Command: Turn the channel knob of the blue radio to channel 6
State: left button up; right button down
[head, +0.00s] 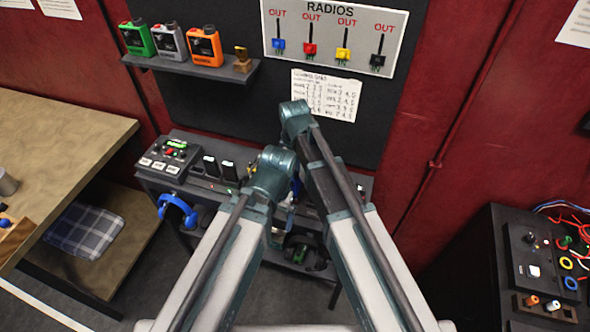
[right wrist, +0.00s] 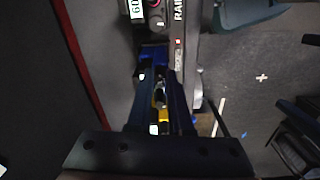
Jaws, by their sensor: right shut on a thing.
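In the head view a small patch of blue, seemingly the blue radio (head: 297,187), shows between my two arms at the bench. My right gripper (right wrist: 158,80) reaches down to the bench in the right wrist view and is shut on a dark blue body, seemingly the blue radio (right wrist: 152,54). Yellow and white details show between the fingers. The channel knob and its setting cannot be made out. My arms hide most of this spot in the head view. My left gripper is hidden behind the arms.
A dark bench (head: 150,181) holds a button box (head: 170,158) and black radios in chargers (head: 218,167). Blue headphones (head: 177,211) hang at its front. A shelf (head: 190,68) carries green, grey and orange radios. A RADIOS board (head: 335,38) hangs above. A cable panel (head: 540,265) stands right.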

jog(key=shift+m, duration=0.8)
jog(key=c, duration=0.8)
grip_release()
notch_tip(320, 180, up, 14)
jog(key=p, duration=1.4)
jog(key=shift+s+a+f, duration=0.1)
